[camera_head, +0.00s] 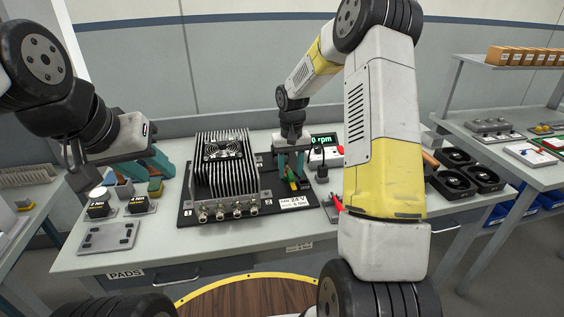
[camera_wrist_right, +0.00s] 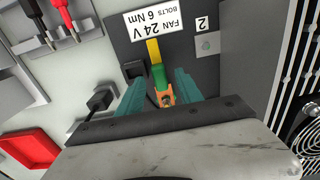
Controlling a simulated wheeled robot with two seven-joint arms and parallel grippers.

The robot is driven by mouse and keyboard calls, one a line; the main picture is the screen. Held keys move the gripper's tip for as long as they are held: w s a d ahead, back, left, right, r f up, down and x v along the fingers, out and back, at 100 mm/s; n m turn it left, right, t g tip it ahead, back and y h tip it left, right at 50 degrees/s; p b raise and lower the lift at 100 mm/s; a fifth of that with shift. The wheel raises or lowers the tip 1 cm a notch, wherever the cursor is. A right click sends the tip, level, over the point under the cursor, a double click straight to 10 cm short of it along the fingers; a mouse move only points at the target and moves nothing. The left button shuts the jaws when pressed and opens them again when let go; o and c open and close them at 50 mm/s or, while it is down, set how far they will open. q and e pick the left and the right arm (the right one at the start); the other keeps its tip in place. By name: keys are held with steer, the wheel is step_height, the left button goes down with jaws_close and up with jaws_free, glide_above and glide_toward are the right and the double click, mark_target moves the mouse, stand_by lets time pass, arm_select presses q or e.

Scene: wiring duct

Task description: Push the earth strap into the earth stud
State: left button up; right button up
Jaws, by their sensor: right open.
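The earth strap (camera_wrist_right: 157,72) is a short yellow and green piece with an orange end. In the right wrist view it lies between the two teal fingers of my right gripper (camera_wrist_right: 160,84), with a gap on each side. In the head view the strap (camera_head: 292,181) shows small on the black plate, below my right gripper (camera_head: 290,172), which is open and points down. I cannot make out the earth stud apart from the strap's orange end. My left gripper (camera_head: 120,173) is open, its teal fingers wide apart, over the left of the bench.
The finned heat sink with a fan (camera_head: 223,168) stands on the black plate, left of my right gripper. A display box (camera_head: 324,150) and red and black probes (camera_wrist_right: 64,15) are beside the plate. Several black fans (camera_head: 470,170) sit at right. Small trays and parts (camera_head: 108,237) occupy the left.

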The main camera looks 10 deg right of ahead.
mark_target(290, 174)
step_height(290, 174, up, 7)
steer(key=shift+r, duration=0.15)
stand_by(0.4)
